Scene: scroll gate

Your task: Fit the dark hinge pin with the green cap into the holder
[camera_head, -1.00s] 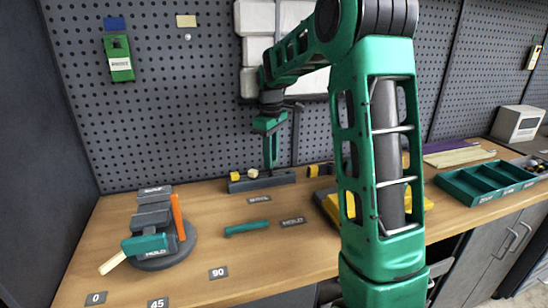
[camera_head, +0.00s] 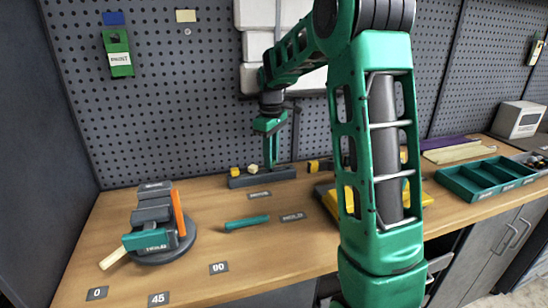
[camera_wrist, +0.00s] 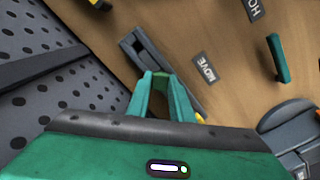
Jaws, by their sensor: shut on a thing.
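My gripper (camera_head: 271,163) is at the back of the bench, fingers pointing down at a long dark grey block (camera_head: 262,178) that looks like the holder. In the wrist view my gripper (camera_wrist: 161,77) is shut on a small green piece between its fingertips, which I take for the cap of the hinge pin (camera_wrist: 161,73). The dark shaft of the pin is hidden. The holder also shows in the wrist view (camera_wrist: 146,51), just beyond the fingertips. I cannot tell whether the pin is in it or above it.
A teal bar (camera_head: 247,223) lies on the open bench in front. A grey turning fixture (camera_head: 154,215) with an orange plate stands at the left. A green divided tray (camera_head: 487,181) sits at the right. The pegboard (camera_head: 200,100) rises close behind the holder.

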